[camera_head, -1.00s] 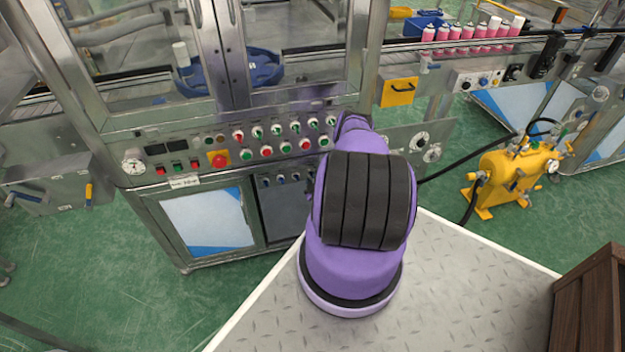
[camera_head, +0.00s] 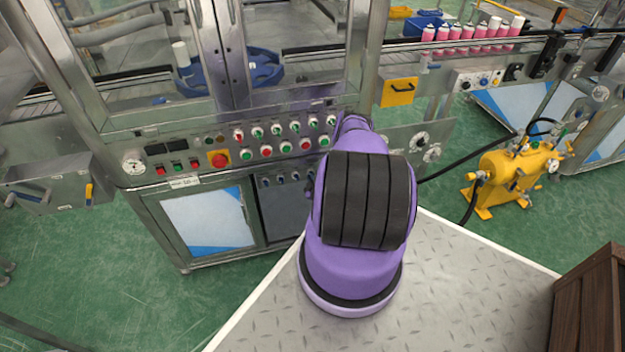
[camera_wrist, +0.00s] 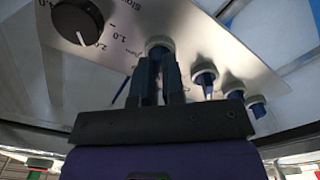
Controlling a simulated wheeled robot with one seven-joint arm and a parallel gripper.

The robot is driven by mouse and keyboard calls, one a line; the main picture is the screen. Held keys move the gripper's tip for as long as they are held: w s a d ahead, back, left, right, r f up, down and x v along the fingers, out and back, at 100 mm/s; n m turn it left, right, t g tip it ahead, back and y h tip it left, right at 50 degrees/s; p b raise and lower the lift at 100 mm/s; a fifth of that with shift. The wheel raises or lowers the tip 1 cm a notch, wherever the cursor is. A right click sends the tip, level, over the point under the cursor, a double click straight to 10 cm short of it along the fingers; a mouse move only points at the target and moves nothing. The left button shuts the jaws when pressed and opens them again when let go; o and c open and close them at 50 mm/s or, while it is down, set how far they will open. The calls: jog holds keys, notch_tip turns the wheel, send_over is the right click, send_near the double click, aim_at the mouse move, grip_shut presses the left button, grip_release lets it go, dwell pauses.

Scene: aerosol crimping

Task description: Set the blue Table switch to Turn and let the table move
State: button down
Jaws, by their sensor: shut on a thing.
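In the wrist view, my gripper (camera_wrist: 158,76) is shut on a blue switch knob (camera_wrist: 158,52) with a pale round collar, at the left end of a row on a metal panel. The label of this switch is not readable, and the fingers cover part of the knob. In the head view, my gripper is hidden behind my purple arm. A blue round part (camera_head: 262,68), possibly the table, shows behind the machine's glass.
More blue switches (camera_wrist: 205,78) sit close to the right of the fingers. A black dial (camera_wrist: 77,22) is at the upper left. In the head view, a red stop button (camera_head: 219,160) and several coloured buttons line the upper panel. Pink cans (camera_head: 467,33) stand at the back.

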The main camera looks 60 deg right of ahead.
jog(key=shift+s+m, duration=0.1)
jog(key=shift+m, duration=8.5)
jog(key=c, duration=1.2)
grip_release()
jog(key=v, duration=1)
jog(key=shift+s+a, duration=0.25)
jog(key=shift+a, duration=0.05)
